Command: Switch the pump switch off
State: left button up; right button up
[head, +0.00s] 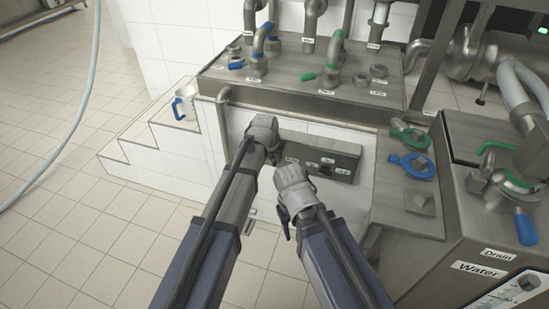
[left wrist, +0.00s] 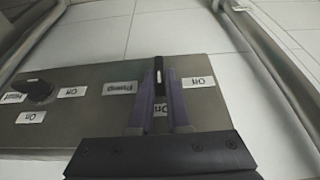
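The grey control panel (head: 340,150) is on the white tiled wall under the steel counter. In the left wrist view the panel (left wrist: 215,110) appears upside down, with Pump, On and Off labels. The pump switch (left wrist: 158,72) is a black knob with a white mark, in line with the upside-down On label. My left gripper (left wrist: 158,85) has its two purple-grey fingers close on both sides of this knob. In the head view the left gripper (head: 272,150) is at the panel's left end and hides the switch. My right gripper (head: 288,212) is in front of the panel, its fingers mostly hidden.
A second black knob (left wrist: 38,90) is on the same panel, with its own labels. Blue and green valves (head: 410,165) are on the right, beside a machine labelled Drain and Water (head: 480,270).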

pick_arm(q)
grip_shut()
dwell(0.3)
jog(key=shift+w+a+f+n+g+h+b, duration=0.1)
jog(key=shift+a+f+n+g+h+b, duration=0.5)
jog(key=shift+h+b, duration=2.65)
jog(key=shift+w+d+f+n+g+h+b, duration=0.1)
jog(key=shift+n+g+h+b, duration=0.55)
jog(key=shift+h+b, duration=2.65)
jog(key=shift+a+f+n+g+h+b, duration=0.3)
jog(key=shift+n+h+b, duration=1.05)
jog(key=shift+b, duration=3.4)
jog(key=shift+m+h, duration=0.3)
jog(key=shift+h, duration=0.2)
